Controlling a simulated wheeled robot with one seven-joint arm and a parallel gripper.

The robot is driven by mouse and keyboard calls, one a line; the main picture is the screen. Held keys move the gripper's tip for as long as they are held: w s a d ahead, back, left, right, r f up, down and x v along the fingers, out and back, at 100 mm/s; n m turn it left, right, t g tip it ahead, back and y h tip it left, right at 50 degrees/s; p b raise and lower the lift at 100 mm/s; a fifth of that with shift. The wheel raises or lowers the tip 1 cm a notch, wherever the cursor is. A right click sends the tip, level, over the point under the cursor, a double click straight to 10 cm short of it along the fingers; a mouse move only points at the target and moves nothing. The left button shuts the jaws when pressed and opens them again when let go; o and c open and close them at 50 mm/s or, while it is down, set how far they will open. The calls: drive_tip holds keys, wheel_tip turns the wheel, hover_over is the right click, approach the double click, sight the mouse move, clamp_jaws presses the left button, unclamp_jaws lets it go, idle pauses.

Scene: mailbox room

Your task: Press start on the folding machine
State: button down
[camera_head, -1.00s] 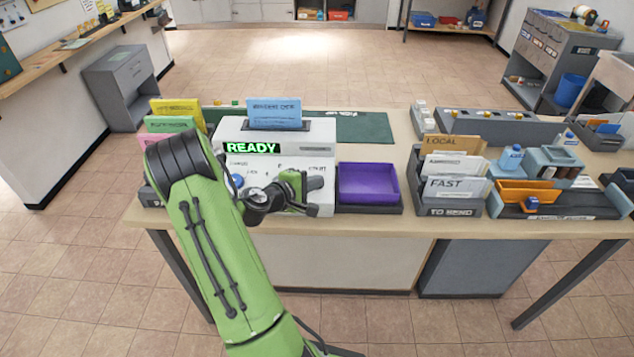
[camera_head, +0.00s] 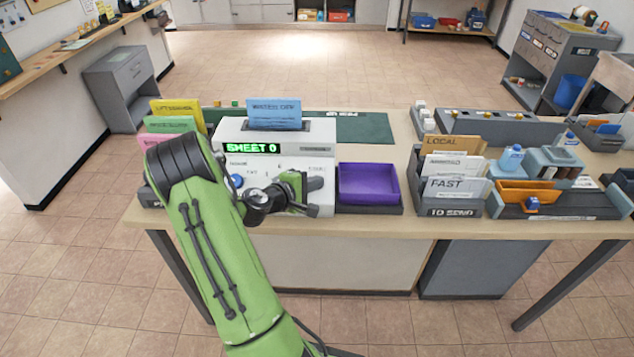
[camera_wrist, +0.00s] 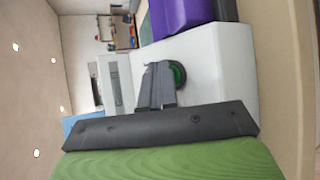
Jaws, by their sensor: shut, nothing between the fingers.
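The folding machine (camera_head: 231,133) is a white box on the table, with a blue sheet (camera_head: 273,115) standing in its top slot. Its display (camera_head: 250,147) glows green and appears to read "SHEET 0". A blue knob (camera_head: 237,181) is on its front, partly beside my arm. My gripper (camera_head: 300,188) is at the right part of the machine's front. In the wrist view my shut, empty fingers (camera_wrist: 158,72) are at a round green button (camera_wrist: 179,74) with a dark rim, partly covering its left side. I cannot tell whether they touch it.
A purple tray (camera_head: 368,184) sits right of the machine. A file rack (camera_head: 452,209) with envelopes stands further right. Coloured folders (camera_head: 172,125) stand at the machine's left. The table's front edge (camera_head: 400,228) is just below.

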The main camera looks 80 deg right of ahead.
drive_tip(key=shift+a+r+p, duration=0.35)
drive_tip(key=shift+a+r, duration=0.1)
drive_tip(key=shift+r, duration=0.2)
drive_tip(key=shift+s+a+r+p, duration=0.2)
drive_tip(key=shift+a+r+p, duration=0.45)
drive_tip(key=shift+r, duration=0.4)
drive_tip(key=shift+s+a+r+p, duration=0.15)
drive_tip(key=shift+a+r+p, duration=0.3)
drive_tip(key=shift+a+r, duration=0.4)
drive_tip(key=shift+d+r, duration=0.15)
